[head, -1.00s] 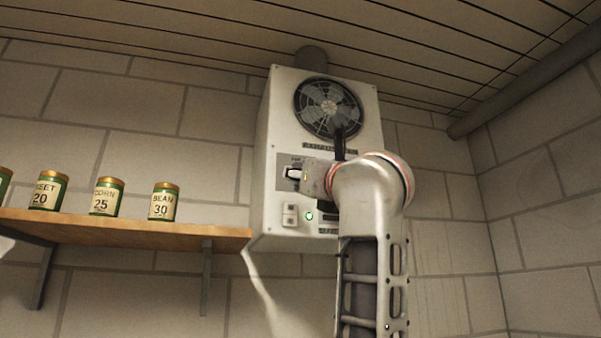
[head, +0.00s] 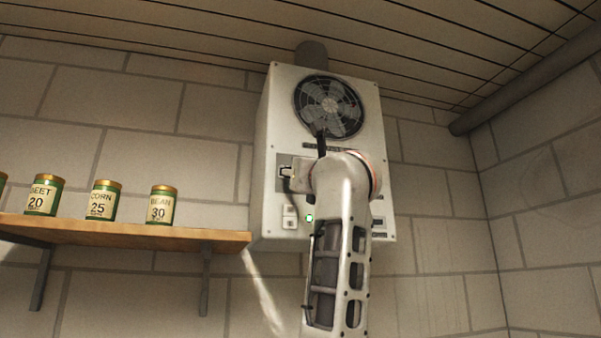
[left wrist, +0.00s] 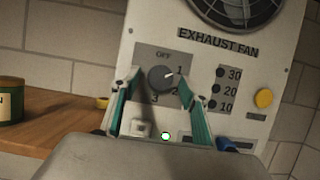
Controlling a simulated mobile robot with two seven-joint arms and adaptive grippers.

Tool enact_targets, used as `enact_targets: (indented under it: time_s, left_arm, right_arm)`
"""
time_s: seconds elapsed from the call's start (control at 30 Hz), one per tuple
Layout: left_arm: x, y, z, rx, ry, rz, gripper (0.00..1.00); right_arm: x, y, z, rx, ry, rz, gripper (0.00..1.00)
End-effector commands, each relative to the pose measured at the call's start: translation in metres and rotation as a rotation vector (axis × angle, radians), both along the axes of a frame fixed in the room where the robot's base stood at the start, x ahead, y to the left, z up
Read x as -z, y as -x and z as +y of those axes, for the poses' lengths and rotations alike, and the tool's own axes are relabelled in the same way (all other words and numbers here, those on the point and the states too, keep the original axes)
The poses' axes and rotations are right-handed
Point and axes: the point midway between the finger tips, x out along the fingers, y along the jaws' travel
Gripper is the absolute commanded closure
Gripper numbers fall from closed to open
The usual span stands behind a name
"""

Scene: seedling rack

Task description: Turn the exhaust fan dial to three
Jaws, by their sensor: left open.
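The exhaust fan box (head: 285,110) is on the wall in the head view. Its dark round dial (left wrist: 157,82) shows in the left wrist view, on a grey plate marked OFF, 1, 2 and 3. The dial's pale pointer mark points up and right, toward 1. My left gripper (left wrist: 160,75) is open, with one teal finger on each side of the dial. I cannot tell whether the fingers touch it. In the head view my left arm covers part of the box front and mostly hides the gripper. My right gripper is in neither view.
A yellow button (left wrist: 264,98) and a column of dots marked 30, 20 and 10 are right of the dial. A lit green lamp (head: 309,217) is below it. A wooden shelf (head: 120,232) with several seed tins (head: 103,200) is at the left.

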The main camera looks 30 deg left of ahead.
Motion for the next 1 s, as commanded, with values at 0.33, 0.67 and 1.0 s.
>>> enact_targets:
  time_s: [0.33, 0.67, 1.0]
  left_arm:
    - [0.0, 0.0, 0.0, 0.0, 0.0, 0.0, 0.94]
    - [0.001, 0.001, 0.001, 0.002, -0.041, 0.05, 0.94]
    - [0.001, 0.004, 0.002, 0.003, -0.21, 0.244, 0.94]
  right_arm:
    - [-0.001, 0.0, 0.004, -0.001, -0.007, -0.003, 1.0]
    - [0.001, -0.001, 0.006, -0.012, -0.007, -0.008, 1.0]
    - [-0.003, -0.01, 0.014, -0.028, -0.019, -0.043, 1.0]
